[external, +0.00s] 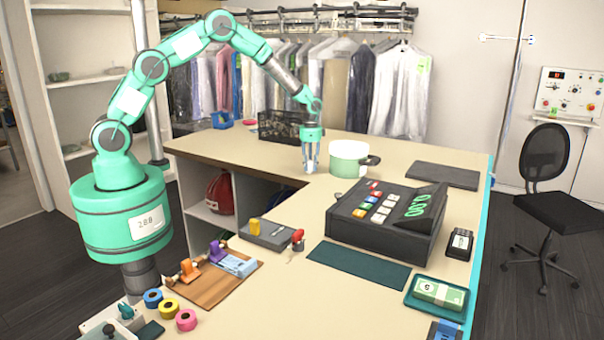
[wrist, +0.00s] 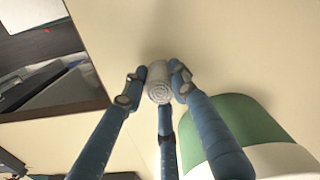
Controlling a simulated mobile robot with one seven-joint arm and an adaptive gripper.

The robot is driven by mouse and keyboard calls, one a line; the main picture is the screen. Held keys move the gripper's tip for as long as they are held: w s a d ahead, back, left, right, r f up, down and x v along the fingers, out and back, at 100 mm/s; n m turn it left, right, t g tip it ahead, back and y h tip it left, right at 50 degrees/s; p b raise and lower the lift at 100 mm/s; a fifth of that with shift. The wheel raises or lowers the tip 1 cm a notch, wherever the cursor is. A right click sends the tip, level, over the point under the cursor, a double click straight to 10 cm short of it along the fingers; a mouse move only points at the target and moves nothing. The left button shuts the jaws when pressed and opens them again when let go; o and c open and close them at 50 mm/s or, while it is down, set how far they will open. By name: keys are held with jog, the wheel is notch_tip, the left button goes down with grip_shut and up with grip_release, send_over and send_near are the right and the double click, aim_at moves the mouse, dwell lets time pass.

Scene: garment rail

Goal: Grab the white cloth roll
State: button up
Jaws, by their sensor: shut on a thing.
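The white cloth roll (wrist: 158,84) shows in the wrist view, its spiral end facing the camera. My gripper (wrist: 157,82) has its blue fingers closed around it, touching it on both sides, with a third finger below. In the external view my gripper (external: 311,168) points straight down at the counter, left of the green and white pot. The roll is too small and hidden by the fingers to make out clearly there. I cannot tell whether the roll still touches the counter (wrist: 215,50).
The green and white pot (external: 348,160) stands close to the right of my gripper; it also shows in the wrist view (wrist: 232,120). A black crate (external: 283,128) is behind. A cash register (external: 385,220) stands in front. The counter's inner edge is close on the left.

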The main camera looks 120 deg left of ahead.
aim_at(310, 161)
dwell(0.3)
jog(key=shift+r, duration=0.85)
notch_tip(310, 161, up, 2)
jog(key=shift+s+d, duration=0.1)
jog(key=shift+d, duration=0.05)
jog(key=s+d+r, duration=0.1)
jog(key=s+d, duration=0.7)
jog(key=d, duration=0.5)
jog(key=shift+s+d+r, duration=0.15)
jog(key=shift+r+p, duration=0.1)
jog(key=shift+p, duration=0.2)
